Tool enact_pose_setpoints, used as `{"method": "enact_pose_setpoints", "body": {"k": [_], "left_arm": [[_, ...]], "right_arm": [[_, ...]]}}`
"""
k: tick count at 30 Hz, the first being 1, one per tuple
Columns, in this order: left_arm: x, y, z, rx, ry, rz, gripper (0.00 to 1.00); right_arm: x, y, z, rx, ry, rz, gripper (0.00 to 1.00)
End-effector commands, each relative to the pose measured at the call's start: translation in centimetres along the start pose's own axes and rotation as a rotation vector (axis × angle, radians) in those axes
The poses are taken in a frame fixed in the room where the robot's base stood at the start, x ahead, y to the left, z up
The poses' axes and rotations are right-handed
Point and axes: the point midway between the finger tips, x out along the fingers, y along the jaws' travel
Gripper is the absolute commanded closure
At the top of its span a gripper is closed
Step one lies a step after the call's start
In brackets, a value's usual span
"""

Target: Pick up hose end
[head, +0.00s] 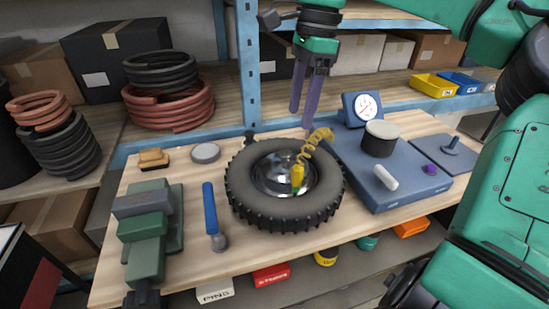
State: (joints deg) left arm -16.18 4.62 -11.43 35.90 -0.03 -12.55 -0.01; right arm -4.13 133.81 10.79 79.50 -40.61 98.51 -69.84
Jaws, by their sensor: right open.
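The hose is a yellow coil (318,145) arching down from beside the blue pump unit (400,195). Its hose end (298,179) is a yellow piece with a green tip, resting over the hub of a black tyre (285,215) on the wooden bench. My right gripper (301,118) points down from the top with two purple fingers, open and empty. In the picture its fingertips are above the hose end and apart from it, close to the left of the coil's top. My left gripper is out of view.
A blue-handled tool (211,210) and a green vise (147,235) lie left of the tyre. A gauge (362,109) stands at the unit's back. A blue shelf post (248,65) rises behind the bench. Coiled hoses (172,105) and boxes fill the shelves.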

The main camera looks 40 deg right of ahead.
Motion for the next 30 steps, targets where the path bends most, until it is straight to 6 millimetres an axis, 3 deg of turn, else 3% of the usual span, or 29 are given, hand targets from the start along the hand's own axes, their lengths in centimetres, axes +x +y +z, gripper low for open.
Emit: {"method": "enact_pose_setpoints", "body": {"k": [10, 14, 20, 27, 28, 30], "left_arm": [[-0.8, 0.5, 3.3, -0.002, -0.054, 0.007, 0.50], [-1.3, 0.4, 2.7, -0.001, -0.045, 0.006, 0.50], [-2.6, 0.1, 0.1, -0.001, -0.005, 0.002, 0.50], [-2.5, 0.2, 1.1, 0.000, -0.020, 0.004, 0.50], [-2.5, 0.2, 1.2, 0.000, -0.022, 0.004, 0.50], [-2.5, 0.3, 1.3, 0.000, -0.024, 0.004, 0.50]], "right_arm": [[7.8, 0.1, 0.0, -0.002, 0.000, 0.003, 0.36], [9.3, 0.3, 0.0, -0.002, 0.000, 0.003, 0.36], [13.0, 0.7, -0.1, -0.001, 0.001, 0.005, 0.36], [14.0, 0.6, -0.1, -0.001, -0.001, 0.000, 0.36], [14.0, 0.6, -0.1, -0.001, -0.001, 0.000, 0.40], [13.9, 0.6, -0.1, -0.001, -0.001, 0.000, 0.66]]}}
